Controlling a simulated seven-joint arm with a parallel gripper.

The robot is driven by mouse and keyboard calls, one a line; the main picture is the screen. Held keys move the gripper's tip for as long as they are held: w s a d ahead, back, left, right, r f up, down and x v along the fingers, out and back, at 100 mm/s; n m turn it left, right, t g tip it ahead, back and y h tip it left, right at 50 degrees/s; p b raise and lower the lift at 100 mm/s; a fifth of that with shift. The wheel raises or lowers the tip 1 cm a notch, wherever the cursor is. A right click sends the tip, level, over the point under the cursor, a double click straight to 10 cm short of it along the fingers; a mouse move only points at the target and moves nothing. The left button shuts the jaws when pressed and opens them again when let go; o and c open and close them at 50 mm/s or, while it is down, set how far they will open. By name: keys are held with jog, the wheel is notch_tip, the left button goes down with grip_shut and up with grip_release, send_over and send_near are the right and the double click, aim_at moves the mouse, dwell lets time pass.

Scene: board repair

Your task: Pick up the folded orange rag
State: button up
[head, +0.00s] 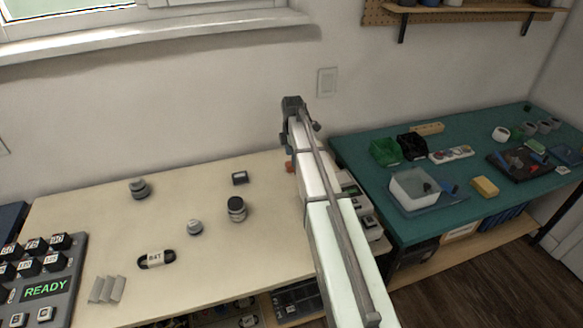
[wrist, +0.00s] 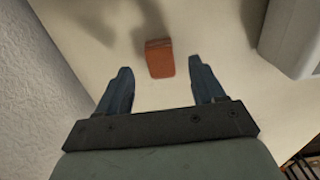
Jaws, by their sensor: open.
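The folded orange rag (wrist: 160,58) shows in the wrist view as a small orange-brown block on the pale tabletop. It lies just beyond the fingertips, roughly midway between them. My gripper (wrist: 160,80) is open and empty, one dark finger on each side. In the head view a small orange bit of the rag (head: 289,167) shows at the left edge of my arm, and the rest is hidden behind the arm. My gripper is mostly hidden behind the arm's end in that view.
A white wall stands close on the left in the wrist view. A pale box-like object (wrist: 293,38) stands right of the rag. A teal bench (head: 465,150) is at right.

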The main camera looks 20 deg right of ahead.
notch_tip(320, 180, down, 4)
jog(key=shift+f, duration=0.15)
jog(key=c, duration=1)
